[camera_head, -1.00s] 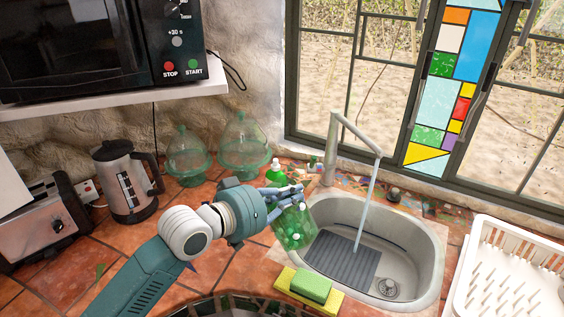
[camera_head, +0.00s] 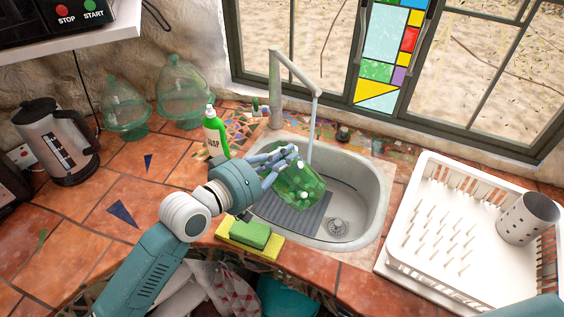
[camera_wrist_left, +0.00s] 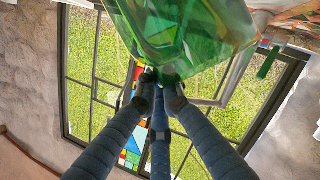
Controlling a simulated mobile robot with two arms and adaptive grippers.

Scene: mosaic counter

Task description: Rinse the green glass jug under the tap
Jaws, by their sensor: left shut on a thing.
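The green glass jug (camera_head: 300,187) is in the head view, tilted over the left part of the sink (camera_head: 375,200). My left gripper (camera_head: 284,160) is shut on the jug, which also fills the top of the left wrist view (camera_wrist_left: 185,30). The tap (camera_head: 274,90) stands behind the sink, its spout reaching to the right. A thin stream of water (camera_head: 311,125) falls from the spout and passes behind or into the jug; I cannot tell which. The stream's lower end is hidden. My right gripper is not in view.
A green soap bottle (camera_head: 214,135) stands left of the sink. A green sponge (camera_head: 250,234) lies on a yellow one (camera_head: 236,247) at the front rim. A white dish rack (camera_head: 398,235) with a metal cup (camera_head: 527,218) is on the right. A kettle (camera_head: 50,145) stands far left.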

